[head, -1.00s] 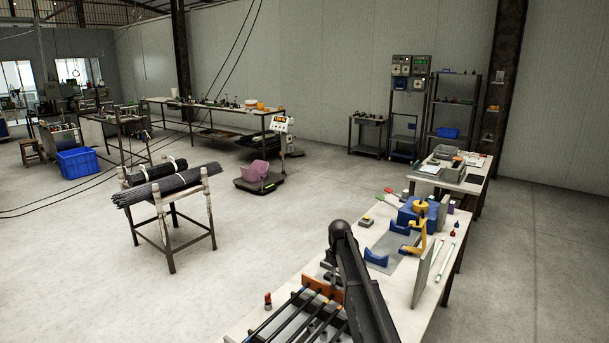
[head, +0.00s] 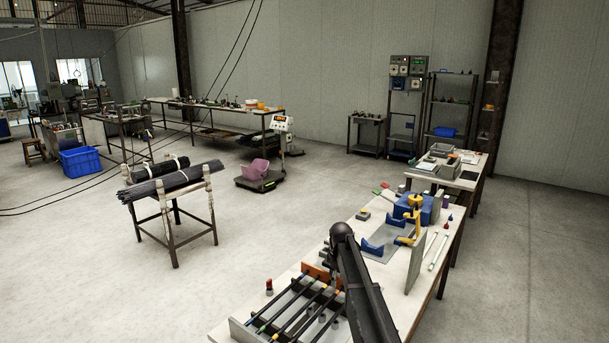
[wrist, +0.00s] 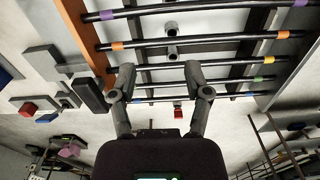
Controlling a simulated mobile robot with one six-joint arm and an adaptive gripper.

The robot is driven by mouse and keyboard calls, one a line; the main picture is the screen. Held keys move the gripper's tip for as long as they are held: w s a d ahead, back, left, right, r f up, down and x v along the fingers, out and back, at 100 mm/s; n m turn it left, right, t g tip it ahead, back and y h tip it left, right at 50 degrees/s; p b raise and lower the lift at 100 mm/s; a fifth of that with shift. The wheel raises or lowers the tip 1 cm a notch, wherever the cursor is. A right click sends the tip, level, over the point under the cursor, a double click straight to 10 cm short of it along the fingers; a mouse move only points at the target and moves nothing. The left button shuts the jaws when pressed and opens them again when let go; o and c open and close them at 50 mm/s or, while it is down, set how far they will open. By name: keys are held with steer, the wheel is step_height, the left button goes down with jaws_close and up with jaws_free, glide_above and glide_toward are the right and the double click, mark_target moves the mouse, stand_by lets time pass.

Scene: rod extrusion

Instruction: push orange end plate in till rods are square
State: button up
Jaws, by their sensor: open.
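The orange end plate (head: 321,273) stands at the far end of several black rods (head: 292,308) on the front bench. In the wrist view the plate (wrist: 76,28) is at the upper left, beside the rods' left ends. The rods (wrist: 190,42) lie side by side with coloured bands near their ends; I cannot tell whether every end touches the plate. My gripper (wrist: 160,84) is open and empty, its fingers over the lower rods, to the right of the plate. The fingers hide parts of those rods. In the head view my arm covers the right side of the rack.
A grey end plate (head: 240,331) closes the rack's near end. Dark crossbars run under the rods.

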steer(key=s+d+f+m+b, duration=0.1)
steer(key=s+f+m+b, duration=0.2)
steer(key=s, duration=0.8)
steer(key=s+d+f+m+b, duration=0.2)
steer(key=s+f+m+b, duration=0.1)
steer(key=s, duration=0.9)
steer(key=s+d+f+m+b, duration=0.2)
steer(key=s+f+m+b, duration=0.1)
steer(key=s, duration=0.9)
steer(key=shift+s+d+f+m, duration=0.2)
steer(key=shift+s+f+m, duration=0.05)
steer(key=shift+m, duration=0.35)
